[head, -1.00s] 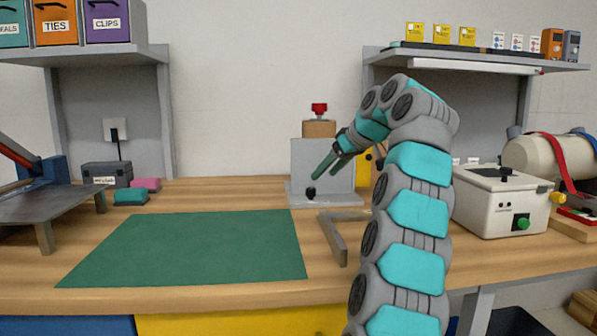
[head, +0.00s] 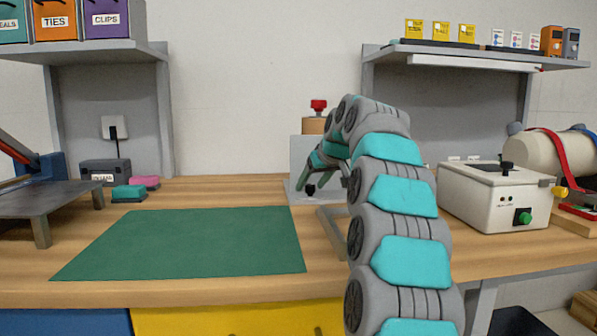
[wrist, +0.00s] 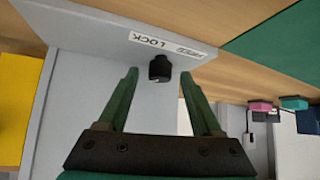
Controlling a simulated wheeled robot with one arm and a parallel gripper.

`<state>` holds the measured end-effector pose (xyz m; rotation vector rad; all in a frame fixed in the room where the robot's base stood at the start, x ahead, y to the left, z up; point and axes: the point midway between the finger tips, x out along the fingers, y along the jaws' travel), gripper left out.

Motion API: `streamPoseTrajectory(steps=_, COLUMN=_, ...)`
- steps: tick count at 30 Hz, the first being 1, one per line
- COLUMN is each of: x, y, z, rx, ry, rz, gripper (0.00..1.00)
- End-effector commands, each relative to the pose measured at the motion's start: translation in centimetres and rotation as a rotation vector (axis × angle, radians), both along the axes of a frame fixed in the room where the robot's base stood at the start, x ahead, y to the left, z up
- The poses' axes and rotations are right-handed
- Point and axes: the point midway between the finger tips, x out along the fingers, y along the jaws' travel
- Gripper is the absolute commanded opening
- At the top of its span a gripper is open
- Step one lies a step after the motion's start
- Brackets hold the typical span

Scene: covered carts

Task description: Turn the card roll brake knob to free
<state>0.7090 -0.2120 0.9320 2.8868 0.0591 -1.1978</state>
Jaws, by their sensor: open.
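The brake knob (wrist: 160,68) is small and black, on the grey card roll stand (wrist: 85,70), which also shows in the head view (head: 300,150). Beside the knob is a white label (wrist: 168,44) reading LOCK and FREE, upside down in the wrist view. I cannot tell clearly which word the knob points to. In the head view the knob (head: 310,190) is low on the stand's front. My gripper (wrist: 160,75) is open, with its green fingers on either side of the knob in the picture. I see no contact. In the head view my arm hides part of the stand.
A grey angle bracket (head: 333,230) lies in front of the stand, partly behind my arm. A green mat (head: 190,242) covers the bench to the left. A white box with a green knob (head: 490,200) stands right. A yellow object (wrist: 18,95) is beside the stand.

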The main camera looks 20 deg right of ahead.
Motion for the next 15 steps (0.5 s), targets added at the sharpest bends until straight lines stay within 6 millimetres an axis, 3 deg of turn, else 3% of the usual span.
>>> streamPoseTrajectory(steps=15, x=0.11, y=0.37, z=0.16, rx=-0.007, ry=-0.002, rz=-0.457, gripper=0.66)
